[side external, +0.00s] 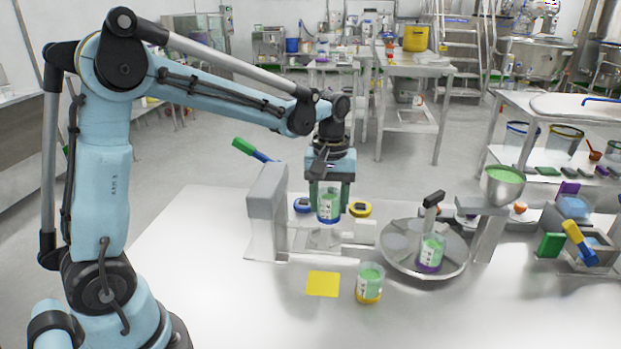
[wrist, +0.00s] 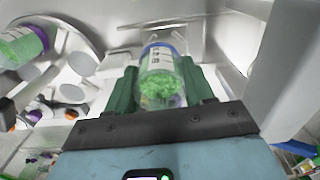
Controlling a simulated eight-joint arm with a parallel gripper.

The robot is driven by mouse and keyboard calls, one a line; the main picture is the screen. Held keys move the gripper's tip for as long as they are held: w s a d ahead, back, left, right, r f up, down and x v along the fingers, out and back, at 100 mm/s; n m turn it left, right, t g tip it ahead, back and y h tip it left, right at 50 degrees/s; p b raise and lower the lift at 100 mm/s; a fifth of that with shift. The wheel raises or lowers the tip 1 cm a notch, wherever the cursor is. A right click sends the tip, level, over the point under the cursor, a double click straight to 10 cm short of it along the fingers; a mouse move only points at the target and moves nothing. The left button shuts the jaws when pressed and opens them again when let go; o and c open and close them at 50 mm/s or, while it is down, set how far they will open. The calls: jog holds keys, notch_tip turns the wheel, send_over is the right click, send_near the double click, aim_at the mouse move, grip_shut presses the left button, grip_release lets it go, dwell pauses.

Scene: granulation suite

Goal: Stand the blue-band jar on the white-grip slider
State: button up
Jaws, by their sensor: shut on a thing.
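My gripper (side external: 328,192) is shut on the blue-band jar (side external: 328,207), a clear jar of green granules with a white label and a blue band at its bottom. It holds the jar upright over a low pale metal fixture (side external: 300,243) beside a grey upright block (side external: 265,212). In the wrist view the jar (wrist: 160,72) sits between the two green fingers, its band pointing away from the camera. A pale block (side external: 322,238) lies below the jar; I cannot tell for sure whether it is the white-grip slider, or whether the jar touches it.
A yellow-band jar (side external: 369,284) stands on the table beside a yellow square (side external: 322,284). A purple-band jar (side external: 431,254) stands on the round turntable (side external: 401,268) to the right. A blue round object (side external: 302,205) and a yellow one (side external: 360,209) flank the gripper.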

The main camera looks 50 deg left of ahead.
jog(key=shift+w+a+f, duration=0.15)
jog(key=shift+a, duration=0.3)
jog(key=shift+w+a+f, duration=0.1)
jog(key=shift+w+a, duration=0.05)
jog(key=shift+a, duration=0.3)
jog(key=shift+f, duration=0.15)
send_over(325, 239)
jog(key=shift+f, duration=2.3)
jog(key=shift+f, duration=0.9)
jog(key=o, duration=1.5)
jog(key=shift+r, duration=4.05)
